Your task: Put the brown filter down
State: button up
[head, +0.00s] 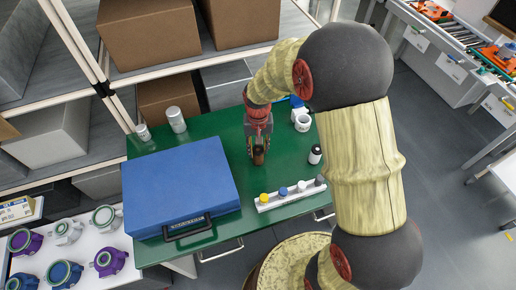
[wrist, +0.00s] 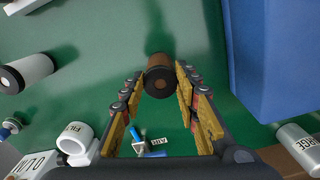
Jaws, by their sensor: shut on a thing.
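The brown filter (head: 259,157) is a small dark brown cylinder over the green table (head: 225,128). In the wrist view the brown filter (wrist: 160,77) sits between the two fingertips, its round end toward the camera. My gripper (head: 258,147) is shut on it and points down at the table. In the wrist view my gripper (wrist: 161,82) shows yellow pads on both sides of the filter. I cannot tell whether the filter's lower end touches the table.
A blue case (head: 180,185) covers the table's left half. A white strip with coloured knobs (head: 290,196) lies at the front right. A black-and-white cylinder (head: 315,155) and a white cup (head: 302,122) stand to the right. Silver cans (head: 176,120) stand back left. Green surface around the filter is clear.

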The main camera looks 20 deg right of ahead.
jog(key=shift+f, duration=0.15)
jog(key=o, duration=1.2)
jog(key=shift+o, duration=0.2)
notch_tip(320, 180, up, 13)
jog(key=p, duration=0.2)
jog(key=s+r+n+t, duration=0.1)
jog(key=s+r+t, duration=0.2)
jog(key=s+r, duration=0.75)
jog(key=s+r+n+t, duration=0.2)
jog(key=s+r, duration=0.4)
jog(key=s, duration=0.5)
jog(key=shift+r+t, duration=0.3)
